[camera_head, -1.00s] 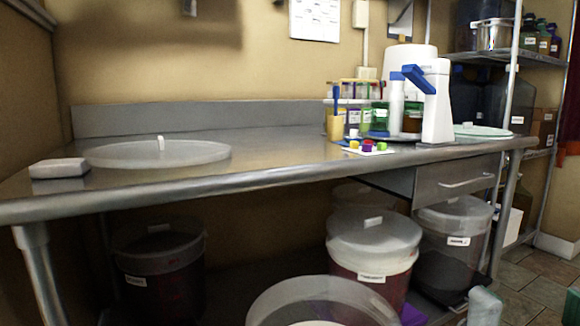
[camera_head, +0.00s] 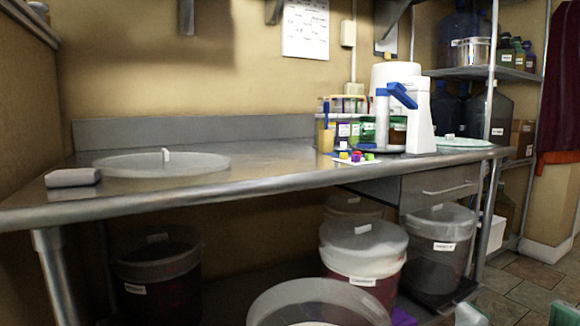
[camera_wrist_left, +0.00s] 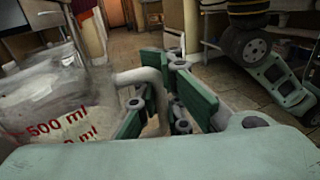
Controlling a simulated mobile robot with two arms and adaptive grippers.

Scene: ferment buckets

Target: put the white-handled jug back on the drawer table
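The white-handled jug (camera_wrist_left: 48,98) is clear, with red "500 ml" lettering, at the left of the left wrist view. Its pale handle (camera_wrist_left: 148,77) passes between the green-padded fingers of my left gripper (camera_wrist_left: 160,108), which looks shut on it. The handle's lower part is hidden by the fingers.
A large clear lid (camera_head: 190,165) and a grey block (camera_head: 73,177) lie on the table's left. A white dispenser (camera_head: 418,115), bottles and small coloured cubes (camera_head: 356,156) stand on its right. The middle top is bare. Lidded buckets (camera_head: 362,250) stand below.

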